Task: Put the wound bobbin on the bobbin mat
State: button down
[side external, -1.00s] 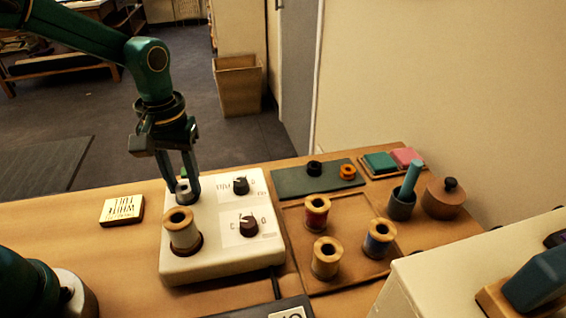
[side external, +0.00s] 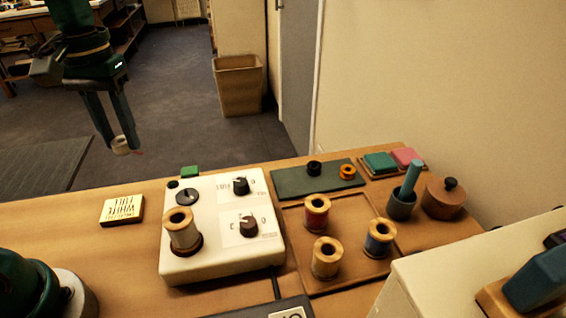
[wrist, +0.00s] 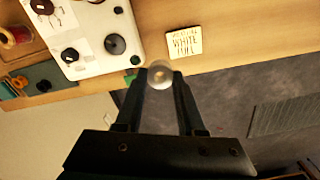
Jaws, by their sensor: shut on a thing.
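My gripper (side external: 121,146) is shut on a small pale bobbin (side external: 120,145) and holds it up in the air, left of and above the winder. The bobbin also shows between the fingertips in the wrist view (wrist: 160,75).
The white winder (side external: 220,258) has two knobs, a bare dark spindle (side external: 187,197) and a tan spool (side external: 181,228). A tray (side external: 291,215) holds three spools. A cup with a teal stick (side external: 402,203) and a lidded pot (side external: 443,198) stand right. A label card (side external: 121,210) lies left.

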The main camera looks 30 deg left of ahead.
jog(key=d+r+m, duration=0.2)
jog(key=d+m, duration=0.3)
jog(key=s+a+n, duration=0.1)
jog(key=a+n, duration=0.4)
jog(key=a, duration=0.2)
jog(key=shift+a+f, duration=0.15)
jog(key=shift+a, duration=0.15)
jog(key=shift+s, duration=0.1)
send_over(186, 192)
jog(key=f, duration=0.7)
jog(key=shift+a, duration=0.2)
jog(key=shift+f, duration=1.8)
jog(key=shift+f, duration=0.2)
